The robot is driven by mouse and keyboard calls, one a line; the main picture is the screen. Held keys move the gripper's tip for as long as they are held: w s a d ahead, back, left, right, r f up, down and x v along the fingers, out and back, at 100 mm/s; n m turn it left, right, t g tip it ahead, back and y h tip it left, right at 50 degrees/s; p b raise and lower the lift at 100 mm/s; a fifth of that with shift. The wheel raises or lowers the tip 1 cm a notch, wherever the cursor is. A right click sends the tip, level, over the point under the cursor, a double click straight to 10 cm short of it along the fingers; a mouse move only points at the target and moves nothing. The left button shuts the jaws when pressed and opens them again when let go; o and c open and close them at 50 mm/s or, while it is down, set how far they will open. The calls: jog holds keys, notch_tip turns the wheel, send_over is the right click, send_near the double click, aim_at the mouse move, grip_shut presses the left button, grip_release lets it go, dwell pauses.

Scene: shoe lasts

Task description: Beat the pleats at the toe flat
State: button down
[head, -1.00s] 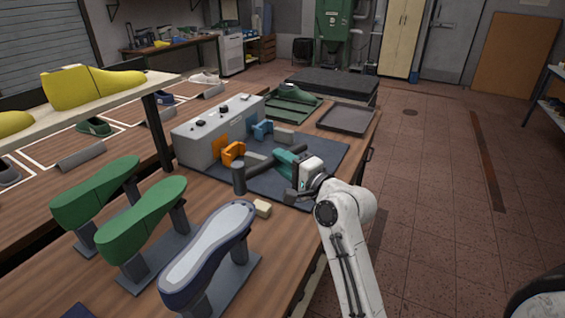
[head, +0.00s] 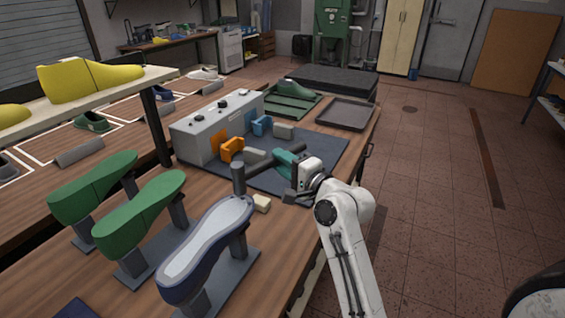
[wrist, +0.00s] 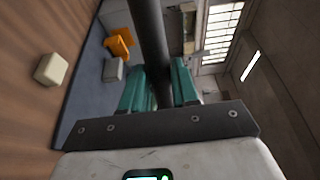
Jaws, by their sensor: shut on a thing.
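My gripper (head: 287,160) has teal fingers, shut on the dark handle of a hammer (head: 240,178). In the wrist view the handle (wrist: 150,40) runs up between the fingers (wrist: 158,88). The cylindrical hammer head stands upright at the far end of a dark blue shoe (head: 208,240) with a pale sole, mounted sole up on a grey stand. The head looks very close to that end; I cannot tell whether it touches. The pleats are too small to make out.
A beige block (head: 261,203) lies beside the shoe's far end. Two green lasts (head: 140,210) stand to the left. A grey control box (head: 215,125) with orange and blue clamps (head: 231,149) is behind, by a dark mat (head: 325,147). A grey tray (head: 345,114) lies farther back.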

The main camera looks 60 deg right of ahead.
jog(key=shift+r, duration=0.55)
notch_tip(320, 180, up, 3)
jog(key=p, duration=0.4)
jog(key=shift+f, duration=0.15)
dwell(0.6)
dwell(0.5)
